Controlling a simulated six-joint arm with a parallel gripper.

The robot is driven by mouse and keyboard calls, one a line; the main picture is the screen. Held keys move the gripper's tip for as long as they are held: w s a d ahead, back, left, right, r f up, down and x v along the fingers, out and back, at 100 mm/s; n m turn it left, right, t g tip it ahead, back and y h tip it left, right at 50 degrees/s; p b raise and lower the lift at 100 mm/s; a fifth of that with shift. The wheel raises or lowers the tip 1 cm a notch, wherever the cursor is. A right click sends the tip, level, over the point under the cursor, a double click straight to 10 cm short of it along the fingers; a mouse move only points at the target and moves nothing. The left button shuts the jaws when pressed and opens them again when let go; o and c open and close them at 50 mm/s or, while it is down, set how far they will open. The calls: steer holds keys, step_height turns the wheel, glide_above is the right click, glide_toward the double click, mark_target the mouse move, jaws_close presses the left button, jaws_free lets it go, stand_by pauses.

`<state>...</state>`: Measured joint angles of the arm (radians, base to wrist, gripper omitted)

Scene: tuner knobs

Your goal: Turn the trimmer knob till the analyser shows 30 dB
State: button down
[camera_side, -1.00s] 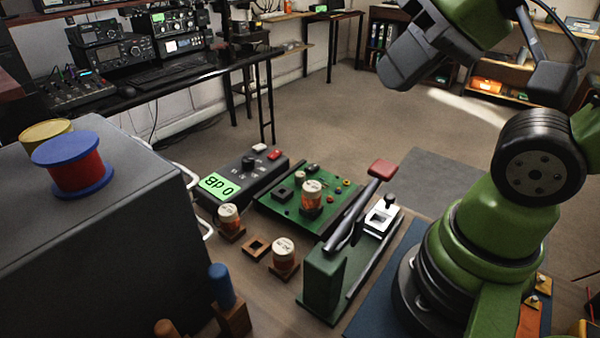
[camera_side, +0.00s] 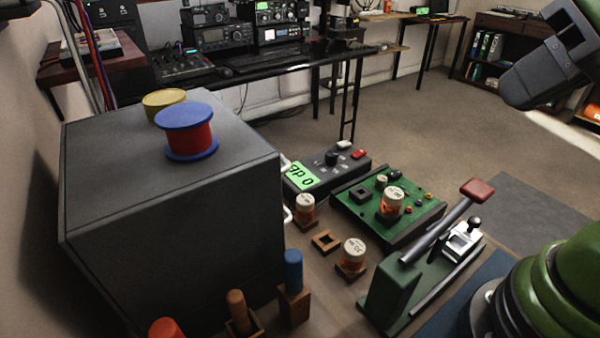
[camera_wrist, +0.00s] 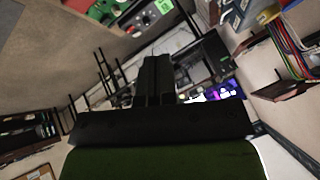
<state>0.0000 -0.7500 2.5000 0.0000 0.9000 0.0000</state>
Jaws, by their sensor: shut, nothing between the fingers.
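The analyser (camera_side: 322,172) is a dark box whose green display (camera_side: 302,178) reads 0 dB, upside down in the side view. It carries a black knob (camera_side: 331,158) and white and red buttons. Beside it is a green board (camera_side: 400,222) with a labelled coil (camera_side: 391,203) and small round parts. I cannot tell which part is the trimmer knob. My gripper (camera_side: 520,98) is high at the upper right, well away from the analyser and touching nothing. In the wrist view its fingers (camera_wrist: 154,78) are shut and empty; the display (camera_wrist: 165,6) shows at the top edge.
Two coils on wooden bases (camera_side: 351,259) and an empty wooden socket (camera_side: 326,241) lie in front. A large grey box (camera_side: 170,225) bears red-blue and yellow spools at left.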

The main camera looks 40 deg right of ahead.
steer(key=c, duration=1.3)
jaws_free()
steer(key=shift+w+r, duration=0.1)
steer(key=shift+w, duration=0.1)
steer(key=shift+o, duration=0.2)
steer(key=w+d+r+n+g+h, duration=0.1)
steer(key=w+n+g, duration=0.1)
steer(key=w, duration=0.5)
steer(key=shift+w+d+n+g, duration=0.2)
steer(key=shift+n+g, duration=0.2)
steer(key=shift+g, duration=0.2)
steer(key=n+g+h, duration=0.3)
steer(key=n+g, duration=0.3)
steer(key=g, duration=0.2)
glide_above(382, 177)
steer(key=w+a, duration=0.2)
steer(key=w, duration=0.2)
step_height(382, 177, down, 19)
steer(key=x, duration=1)
steer(key=shift+s+f, duration=0.2)
